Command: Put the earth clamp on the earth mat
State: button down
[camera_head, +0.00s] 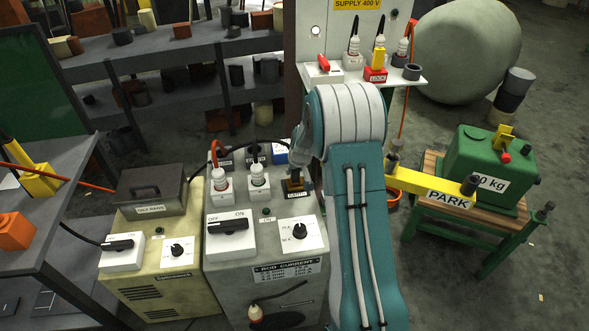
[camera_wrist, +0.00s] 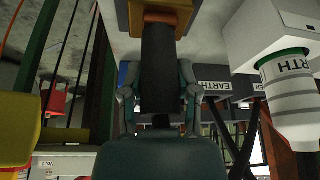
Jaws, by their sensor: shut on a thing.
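My gripper (camera_head: 297,170) reaches down over the back right of the grey machine's top. In the wrist view, my gripper (camera_wrist: 158,100) is shut on a dark upright cylinder (camera_wrist: 158,60) with a brown-orange block (camera_wrist: 160,12) at its end. I take this for the earth clamp. In the head view the brown block (camera_head: 294,185) is just above or on the machine top, by a label reading EARTH (camera_head: 295,195). I cannot tell whether it touches. I cannot make out an earth mat in either view.
White plugs (camera_head: 223,185) stand close left of my gripper on the grey machine (camera_head: 250,270). A blue block (camera_head: 281,150) is behind. A yellow PARK bar (camera_head: 430,187) and a green weight (camera_head: 490,165) are right. A supply panel (camera_head: 340,20) stands behind.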

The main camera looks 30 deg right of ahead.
jog(key=shift+c, duration=1.8)
grip_release()
jog(key=s+a+r, duration=0.3)
jog(key=s+r, duration=0.2)
jog(key=r, duration=0.5)
jog(key=s+a+r, duration=0.4)
jog(key=s+r, duration=0.1)
jog(key=r, duration=0.4)
jog(key=s+a+r, duration=0.2)
jog(key=s+a, duration=0.1)
jog(key=s, duration=0.5)
jog(key=s+a+r, duration=0.3)
jog(key=s, duration=0.5)
jog(key=s+a+r+n, duration=0.1)
jog(key=s+a, duration=0.3)
jog(key=s, duration=0.5)
jog(key=shift+r+t, duration=0.4)
jog(key=shift+r, duration=0.3)
